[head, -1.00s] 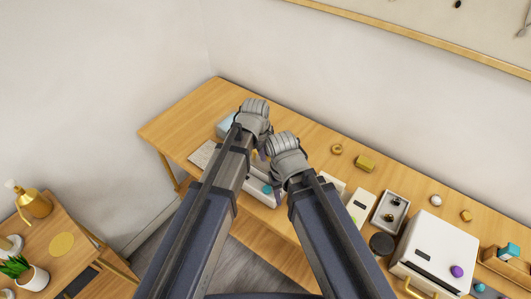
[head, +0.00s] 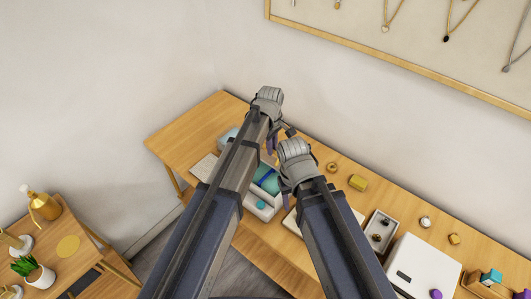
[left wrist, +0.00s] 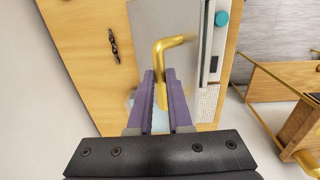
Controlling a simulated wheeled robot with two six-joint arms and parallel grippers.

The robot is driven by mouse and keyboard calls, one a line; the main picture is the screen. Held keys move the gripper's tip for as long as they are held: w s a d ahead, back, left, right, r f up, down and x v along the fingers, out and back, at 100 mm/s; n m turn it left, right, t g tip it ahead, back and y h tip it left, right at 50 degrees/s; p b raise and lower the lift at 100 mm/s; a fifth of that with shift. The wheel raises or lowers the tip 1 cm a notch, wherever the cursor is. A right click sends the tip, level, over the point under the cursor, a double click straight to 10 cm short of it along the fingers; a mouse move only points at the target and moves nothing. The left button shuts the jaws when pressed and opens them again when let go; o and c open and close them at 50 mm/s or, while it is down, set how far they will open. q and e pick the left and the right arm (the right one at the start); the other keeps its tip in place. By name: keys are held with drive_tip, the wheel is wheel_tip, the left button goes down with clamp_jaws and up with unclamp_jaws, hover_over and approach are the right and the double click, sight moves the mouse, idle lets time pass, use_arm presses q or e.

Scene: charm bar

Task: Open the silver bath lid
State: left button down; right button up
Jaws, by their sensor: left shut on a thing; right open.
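The silver bath (head: 249,203) is a pale box on the wooden table, partly hidden by my arms in the head view. Blue-teal contents (head: 266,179) show inside it, and a teal knob (head: 261,204) is on its front. In the left wrist view, the bath's gold bent handle (left wrist: 163,85) is between the purple fingers of my left gripper (left wrist: 160,105), which is shut on it. A grey panel (left wrist: 150,25), seemingly the lid, is beyond the handle. My left gripper (head: 271,143) is above the bath's back. My right gripper (head: 286,197) is open, beside the bath's right side.
A light-blue object (head: 228,138) and a pale mat (head: 204,166) are left of the bath. A gold ring (head: 332,168), a gold block (head: 358,183), a tray (head: 370,240) and a white machine (head: 425,265) are to the right. A wall is behind the table.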

use_arm(q)
drive_tip(key=w+d, duration=0.7)
drive_tip(key=w, duration=0.2)
drive_tip(key=shift+w+f+b, duration=0.25)
drive_tip(key=shift+w+b, duration=0.05)
drive_tip(key=shift+w, duration=0.1)
drive_tip(key=c, duration=1)
unclamp_jaws()
drive_tip(key=shift+r, duration=0.15)
wheel_tip(320, 180, up, 8)
drive_tip(key=p, duration=0.7)
drive_tip(key=shift+s+f+p, duration=0.2)
drive_tip(key=shift+f+p, duration=0.05)
drive_tip(key=shift+p, duration=0.15)
drive_tip(key=shift+a, duration=0.1)
